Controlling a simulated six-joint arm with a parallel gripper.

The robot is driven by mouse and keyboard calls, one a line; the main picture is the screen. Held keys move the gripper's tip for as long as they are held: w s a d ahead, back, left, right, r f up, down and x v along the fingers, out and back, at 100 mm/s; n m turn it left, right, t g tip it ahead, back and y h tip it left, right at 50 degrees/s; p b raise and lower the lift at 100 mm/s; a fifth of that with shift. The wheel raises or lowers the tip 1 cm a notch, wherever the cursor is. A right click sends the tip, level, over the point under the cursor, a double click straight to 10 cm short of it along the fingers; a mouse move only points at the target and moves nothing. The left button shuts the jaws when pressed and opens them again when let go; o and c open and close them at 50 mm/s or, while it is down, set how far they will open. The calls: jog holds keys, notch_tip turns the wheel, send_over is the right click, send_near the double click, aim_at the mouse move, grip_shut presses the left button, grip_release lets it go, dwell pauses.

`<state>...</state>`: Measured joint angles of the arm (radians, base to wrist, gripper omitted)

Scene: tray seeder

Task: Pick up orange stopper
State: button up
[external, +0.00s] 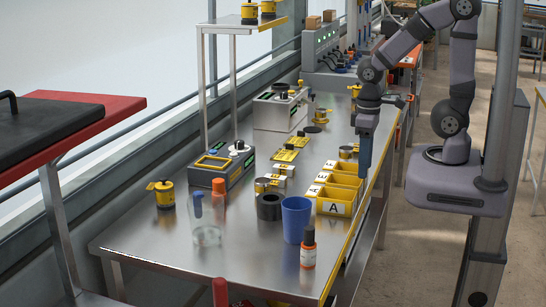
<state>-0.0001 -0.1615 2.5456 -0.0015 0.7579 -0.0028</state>
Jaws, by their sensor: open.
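An orange upright piece (218,187), which looks like the orange stopper, shows just behind the clear glass vessel (207,232) on the steel bench. I cannot tell whether it stands on the bench or sits on something. A blue piece (198,203) shows at the vessel's top left. My gripper (364,168) points down near the bench's right edge, beside the yellow bins. It is open, with nothing visible in it, and is well to the right of the orange piece and farther back.
Yellow bins (335,208) stand near the right edge. A grey device (222,166) is behind. The bench's front left is clear.

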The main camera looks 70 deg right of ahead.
notch_tip(320, 180, up, 4)
jog(key=r, duration=0.1)
jog(key=w+d+f+n+t+h+b, duration=0.1)
jog(key=w+d+f+n+h+b, duration=0.15)
jog(key=w+n, duration=0.2)
jog(key=w+d+f+n+t+h+b, duration=0.1)
jog(key=w+d+n+b, duration=0.15)
jog(key=w+n, duration=0.2)
jog(key=r+n+t+y+b, duration=0.1)
jog(key=n+t+b, duration=1)
jog(key=n, duration=1.4)
send_over(223, 184)
jog(key=s, duration=0.1)
jog(key=f, duration=0.8)
jog(key=shift+s+f, duration=0.15)
jog(key=shift+s, duration=0.05)
jog(key=shift+f, duration=0.25)
jog(key=shift+p+x, duration=0.7)
jog(key=shift+x, duration=2.95)
jog(key=shift+r, duration=0.1)
